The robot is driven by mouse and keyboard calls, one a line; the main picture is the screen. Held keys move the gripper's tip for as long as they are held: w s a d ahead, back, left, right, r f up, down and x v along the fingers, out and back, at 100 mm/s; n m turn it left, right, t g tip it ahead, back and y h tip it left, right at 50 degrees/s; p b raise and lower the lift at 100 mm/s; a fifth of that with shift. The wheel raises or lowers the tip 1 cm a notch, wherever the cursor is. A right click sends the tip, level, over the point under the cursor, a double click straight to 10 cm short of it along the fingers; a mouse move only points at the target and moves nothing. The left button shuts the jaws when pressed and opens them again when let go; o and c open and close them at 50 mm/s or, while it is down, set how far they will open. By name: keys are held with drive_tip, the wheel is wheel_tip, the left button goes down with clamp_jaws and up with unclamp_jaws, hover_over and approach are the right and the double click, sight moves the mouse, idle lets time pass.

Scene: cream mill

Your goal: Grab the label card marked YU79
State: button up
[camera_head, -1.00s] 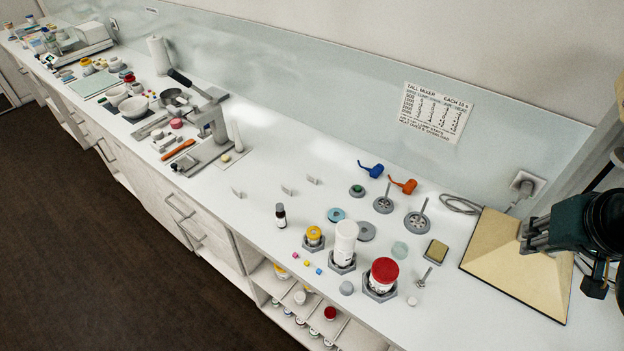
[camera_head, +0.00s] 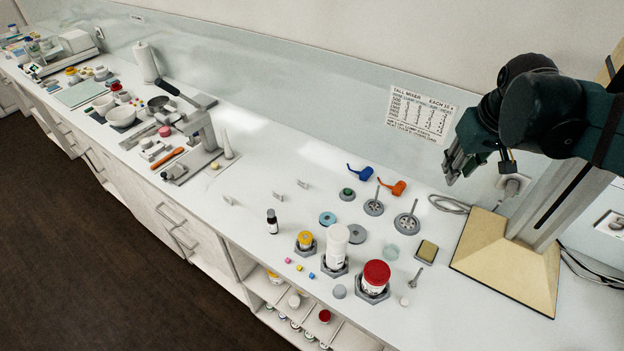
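Three small pale upright cards stand on the white counter: a left one (camera_head: 228,200), a middle one (camera_head: 278,197) and a right one (camera_head: 302,183). Any writing on them is too small to read, so I cannot tell which is marked YU79. My gripper (camera_head: 450,170) hangs above the counter at the right, in front of the wall chart and far from the cards. It holds nothing that I can see. Its fingers are small and seen at an angle, so their opening is unclear.
A dark bottle (camera_head: 272,222), a white jar (camera_head: 337,243) and a red-lidded jar (camera_head: 375,277) stand near the front edge. Blue (camera_head: 359,170) and orange (camera_head: 392,188) tools lie behind. A grey press (camera_head: 203,135) stands left. Counter around the cards is mostly clear.

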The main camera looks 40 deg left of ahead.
drive_tip(key=w+a+f+n, duration=0.1)
drive_tip(key=w+a+f, duration=0.1)
drive_tip(key=a, duration=0.4)
drive_tip(key=w+a+f+n, duration=0.1)
drive_tip(key=w+a, duration=0.1)
drive_tip(key=a, duration=0.4)
drive_tip(key=n+g+h+p, duration=0.1)
drive_tip(key=n+g+p, duration=0.15)
drive_tip(key=n, duration=0.45)
hover_over(302, 184)
drive_tip(key=shift+g, duration=0.45)
drive_tip(key=f, duration=2.2)
drive_tip(key=shift+w, duration=0.25)
drive_tip(key=shift+f, duration=0.1)
drive_tip(key=shift+f, duration=1.15)
drive_tip(key=shift+f, duration=0.15)
